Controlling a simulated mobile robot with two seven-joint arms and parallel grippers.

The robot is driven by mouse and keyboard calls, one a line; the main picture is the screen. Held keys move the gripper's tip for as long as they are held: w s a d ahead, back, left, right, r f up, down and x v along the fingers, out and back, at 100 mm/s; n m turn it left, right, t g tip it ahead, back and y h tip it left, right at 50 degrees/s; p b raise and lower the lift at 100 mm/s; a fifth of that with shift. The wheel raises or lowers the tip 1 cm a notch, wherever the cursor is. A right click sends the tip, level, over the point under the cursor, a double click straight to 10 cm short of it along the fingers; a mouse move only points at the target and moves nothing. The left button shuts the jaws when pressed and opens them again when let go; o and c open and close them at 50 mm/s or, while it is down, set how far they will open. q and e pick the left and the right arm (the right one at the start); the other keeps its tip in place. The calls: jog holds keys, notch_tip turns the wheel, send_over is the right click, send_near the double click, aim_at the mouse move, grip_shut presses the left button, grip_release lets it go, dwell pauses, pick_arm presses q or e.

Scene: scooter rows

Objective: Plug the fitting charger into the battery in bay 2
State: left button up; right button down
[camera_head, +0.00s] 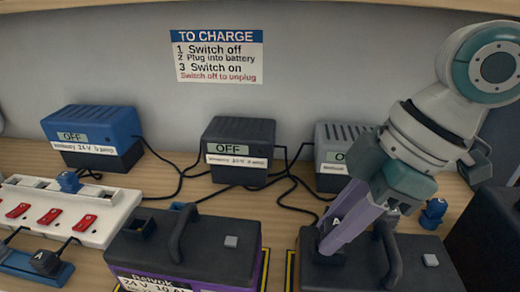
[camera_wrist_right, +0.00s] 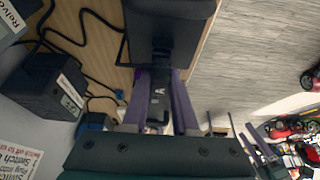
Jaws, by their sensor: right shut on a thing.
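My right gripper (camera_head: 345,222), with purple fingers, is shut on a black plug marked A (camera_wrist_right: 158,95). It holds the plug at the left end of the right dark battery's top (camera_head: 425,258). In the wrist view the plug meets the battery's end, but whether it is fully seated is hidden. Another dark battery (camera_head: 215,240), with purple sides and a partly legible 24 V label, stands to the left. Behind are a blue charger (camera_head: 92,125), a black charger (camera_head: 238,140) and a grey charger (camera_head: 332,135), partly behind my arm. The blue and black chargers read OFF. Bay numbers are not readable. My left gripper is out of view.
A white power strip (camera_head: 90,205) with red switches lies at the left, a blue plug (camera_head: 69,181) on it. Another blue plug (camera_head: 433,213) stands right of my gripper. Black cables cross the wooden bench. A wall sign (camera_head: 217,56) gives charging steps.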

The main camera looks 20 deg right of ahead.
jog(key=c, duration=0.6)
grip_release()
jog(key=p+v, duration=0.1)
jog(key=v, duration=0.9)
jog(key=shift+p, duration=0.35)
